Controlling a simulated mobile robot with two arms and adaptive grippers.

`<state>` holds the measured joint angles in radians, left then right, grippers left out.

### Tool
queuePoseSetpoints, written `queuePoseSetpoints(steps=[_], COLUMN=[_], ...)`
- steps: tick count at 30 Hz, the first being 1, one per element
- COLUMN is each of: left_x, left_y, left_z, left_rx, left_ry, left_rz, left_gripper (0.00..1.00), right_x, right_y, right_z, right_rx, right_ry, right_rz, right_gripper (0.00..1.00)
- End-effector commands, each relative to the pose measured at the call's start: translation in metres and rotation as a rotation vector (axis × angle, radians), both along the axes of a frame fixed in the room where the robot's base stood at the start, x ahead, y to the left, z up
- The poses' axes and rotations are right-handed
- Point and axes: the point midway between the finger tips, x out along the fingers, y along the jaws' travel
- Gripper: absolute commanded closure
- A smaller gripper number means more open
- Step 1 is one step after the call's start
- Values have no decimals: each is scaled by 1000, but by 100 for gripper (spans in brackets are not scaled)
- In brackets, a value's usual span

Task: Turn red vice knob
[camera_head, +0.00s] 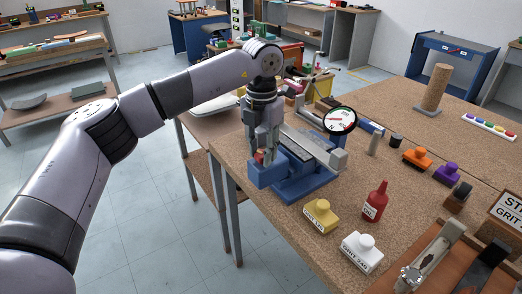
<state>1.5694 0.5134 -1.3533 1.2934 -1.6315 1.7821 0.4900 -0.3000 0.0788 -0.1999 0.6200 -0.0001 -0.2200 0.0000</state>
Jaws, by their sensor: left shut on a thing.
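A blue vice (298,186) stands near the left edge of the brown workbench, with a grey slide and a light block at its far right end. A small red knob (259,156) shows at the vice's left end. My left gripper (262,154) reaches down from above, its fingers closed around the red knob. The fingers and the vice body hide part of the knob, so its turn angle cannot be read. My right gripper is not in view.
A round dial gauge (340,120) stands just behind the vice. A yellow block (321,214), a red bottle (375,202) and a white block (361,252) sit to its right. Orange and purple blocks and a cork cylinder (435,88) are farther right.

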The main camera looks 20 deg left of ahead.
Motion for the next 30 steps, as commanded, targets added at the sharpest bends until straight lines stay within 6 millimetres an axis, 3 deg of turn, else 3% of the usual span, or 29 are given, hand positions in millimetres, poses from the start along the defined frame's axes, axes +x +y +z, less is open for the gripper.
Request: queuePoseSetpoints(steps=[12, 29, 30], left_x=[3, 3, 3], left_y=[-2, -2, -2], left_z=[3, 5, 5], left_rx=[-6, -9, -8], left_ry=[-13, -16, -15], left_rz=[192, 218, 217], left_gripper=[98, 98, 67], right_x=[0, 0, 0], right_y=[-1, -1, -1], right_z=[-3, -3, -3], right_rx=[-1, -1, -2], right_ry=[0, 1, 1], right_rz=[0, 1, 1], right_gripper=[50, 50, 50])
